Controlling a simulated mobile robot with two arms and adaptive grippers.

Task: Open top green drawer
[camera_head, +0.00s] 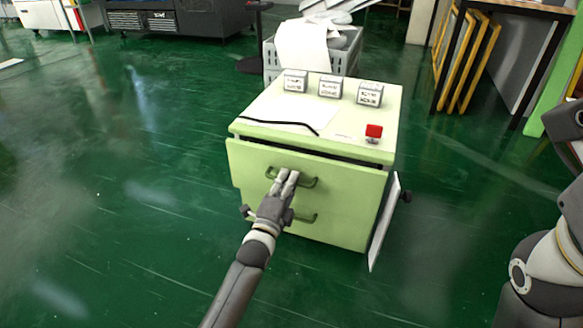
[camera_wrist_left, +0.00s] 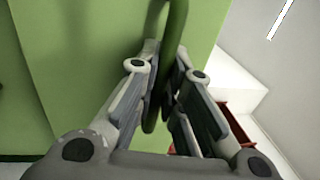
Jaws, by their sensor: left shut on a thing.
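The light green drawer cabinet (camera_head: 385,115) stands on the floor in the middle of the head view. Its top green drawer (camera_head: 345,184) is slightly out, with a dark gap along its upper edge. The top drawer's handle (camera_head: 309,183) is a green bar; it also shows in the left wrist view (camera_wrist_left: 176,40). My left gripper (camera_head: 286,178) is shut on this handle, with its fingers on both sides of the bar in the left wrist view (camera_wrist_left: 165,95). A lower handle (camera_head: 305,218) is partly hidden behind my left gripper. My right gripper is out of view.
A grey crate (camera_head: 348,62) stands behind. Floor at the left is clear.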

